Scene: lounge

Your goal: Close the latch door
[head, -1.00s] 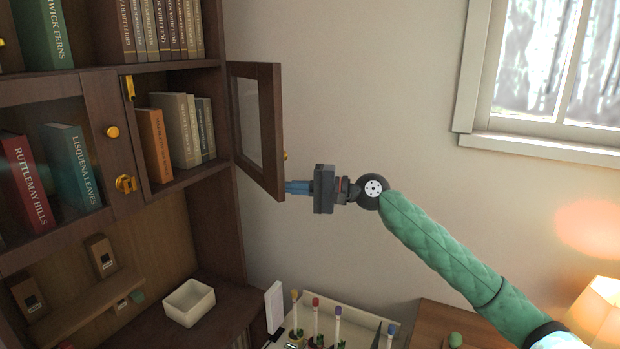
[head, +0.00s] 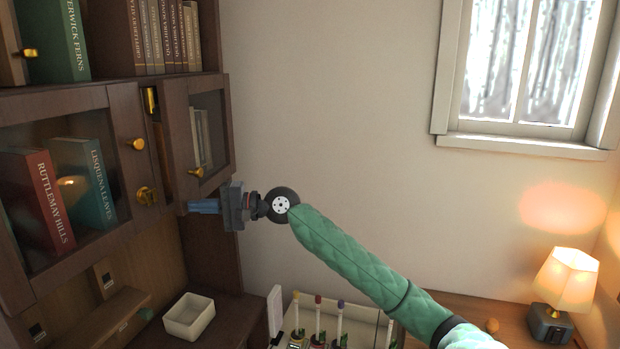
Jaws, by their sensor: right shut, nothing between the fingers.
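The latch door (head: 181,140) is a dark wooden framed glass door on the right side of the cabinet. It stands slightly ajar, with a narrow gap at its left edge and a brass knob (head: 196,173) near its lower edge. My left gripper is out of view.
The left cabinet door (head: 66,187) is shut over several books. A white bowl (head: 189,316) sits on the lower surface, and a white tray (head: 372,318) with several colored-top items stands below my right arm. A lit lamp (head: 566,283) is at the right.

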